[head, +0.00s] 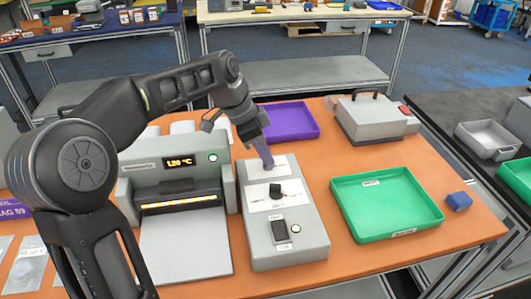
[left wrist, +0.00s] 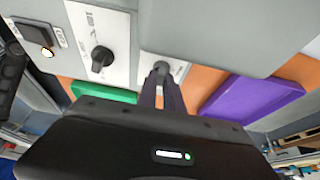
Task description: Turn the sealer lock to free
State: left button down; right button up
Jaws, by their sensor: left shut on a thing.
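A grey control box (head: 312,250) stands on the orange table. It has a black knob (head: 275,190) in its middle panel, which also shows in the left wrist view (left wrist: 102,56), and a dark rocker switch (head: 279,231) near its front. My left gripper (head: 268,164) points down at the far white panel of the box. In the left wrist view its fingers (left wrist: 161,80) are closed around a small grey knob (left wrist: 161,67) on that panel, probably the sealer lock. The labels are too small to read, and the fingers partly hide the knob. My right gripper is out of view.
A grey sealer (head: 140,178) with a lit display stands left of the box. A purple tray (head: 291,121) lies behind, a green tray (head: 385,205) to the right, and a blue block (head: 459,201) beside it. A grey machine (head: 372,118) stands at the back right.

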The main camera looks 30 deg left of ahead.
pick_arm(q)
jog(key=shift+n+b, duration=0.3)
jog(key=shift+n, duration=0.1)
jog(key=shift+d+n+t+y+b, duration=0.1)
jog(key=shift+n+t+y+b, duration=0.35)
jog(key=shift+n, duration=0.45)
jog(key=n+y+b, duration=0.1)
jog(key=n, duration=0.3)
jog(key=shift+s+d+t, duration=0.1)
jog(key=shift+d+t, duration=0.05)
jog(key=shift+t, duration=0.2)
jog(key=n+y+b, duration=0.1)
jog(key=n, duration=0.2)
jog(key=n+y, duration=0.2)
jog(key=n, duration=0.1)
jog(key=shift+d+n+b, duration=0.15)
jog(key=shift+n+b, duration=0.2)
jog(key=shift+n, duration=0.05)
jog(key=n, duration=0.2)
jog(key=n+y, duration=0.1)
jog(key=n, duration=0.1)
jog(key=shift+n+g+y+b, duration=0.25)
jog(key=shift+n+g+b, duration=0.05)
jog(key=shift+g+b, duration=0.1)
jog(key=c, duration=1.5)
grip_release()
jog(key=shift+r, duration=0.1)
